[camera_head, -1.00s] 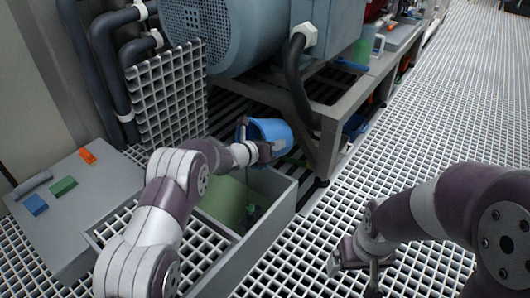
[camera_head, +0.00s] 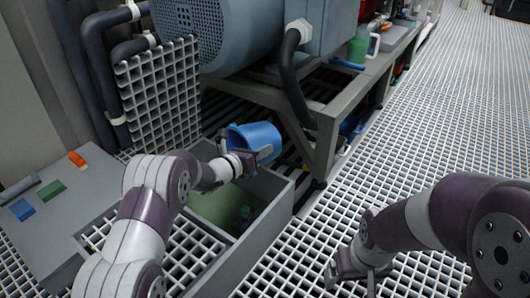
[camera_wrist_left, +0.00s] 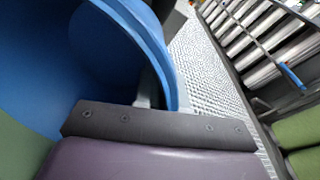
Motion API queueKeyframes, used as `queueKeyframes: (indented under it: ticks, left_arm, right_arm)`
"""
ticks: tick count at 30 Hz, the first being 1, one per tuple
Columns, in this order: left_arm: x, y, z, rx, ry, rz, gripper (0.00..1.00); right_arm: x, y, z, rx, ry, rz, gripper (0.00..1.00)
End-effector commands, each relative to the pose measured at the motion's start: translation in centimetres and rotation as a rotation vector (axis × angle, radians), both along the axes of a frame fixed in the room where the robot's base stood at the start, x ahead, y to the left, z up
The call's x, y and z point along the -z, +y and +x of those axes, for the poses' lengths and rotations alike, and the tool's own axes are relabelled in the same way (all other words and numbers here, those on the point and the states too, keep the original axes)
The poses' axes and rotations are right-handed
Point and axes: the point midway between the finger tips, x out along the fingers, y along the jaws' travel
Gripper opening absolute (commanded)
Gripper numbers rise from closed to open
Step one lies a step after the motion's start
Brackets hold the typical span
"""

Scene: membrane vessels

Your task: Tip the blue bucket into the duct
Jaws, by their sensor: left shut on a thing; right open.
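The blue bucket (camera_head: 258,138) is held in the air above the far end of the grey-walled duct (camera_head: 270,217), tilted. My left gripper (camera_head: 246,160) is shut on its rim. In the left wrist view the bucket (camera_wrist_left: 110,50) fills the upper left, its wall against the dark finger of my left gripper (camera_wrist_left: 150,110). The duct's open part shows a green inside, with a small dark object (camera_head: 244,214) in it. My right gripper (camera_head: 350,268) is open and empty over the floor grating at the lower right.
A large blue-grey motor (camera_head: 240,35) on a metal frame (camera_head: 330,120) stands just behind the bucket. An upright white grating (camera_head: 158,95) is at the left. A grey plate (camera_head: 70,205) carries small orange, green and blue pieces.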

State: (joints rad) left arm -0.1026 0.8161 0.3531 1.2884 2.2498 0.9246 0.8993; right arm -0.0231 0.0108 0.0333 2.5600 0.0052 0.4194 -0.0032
Motion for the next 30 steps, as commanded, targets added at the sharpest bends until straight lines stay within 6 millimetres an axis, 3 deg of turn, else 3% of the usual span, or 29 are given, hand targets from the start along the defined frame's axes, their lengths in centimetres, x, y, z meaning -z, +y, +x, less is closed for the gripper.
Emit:
queueKeyframes:
  ticks: [15,24,30]
  left_arm:
    - [-0.2,0.2,-0.1,-0.001,-0.013,-0.011,0.00]
    - [-1.7,-1.7,1.5,0.002,0.065,0.079,0.00]
    - [-1.0,-2.3,1.7,0.021,0.093,0.112,0.00]
  right_arm:
    - [0.3,0.0,0.0,0.000,0.000,0.000,0.90]
    - [-4.1,0.0,0.0,0.000,-0.001,0.000,0.90]
    - [-4.7,0.0,0.0,0.000,0.000,0.000,0.90]
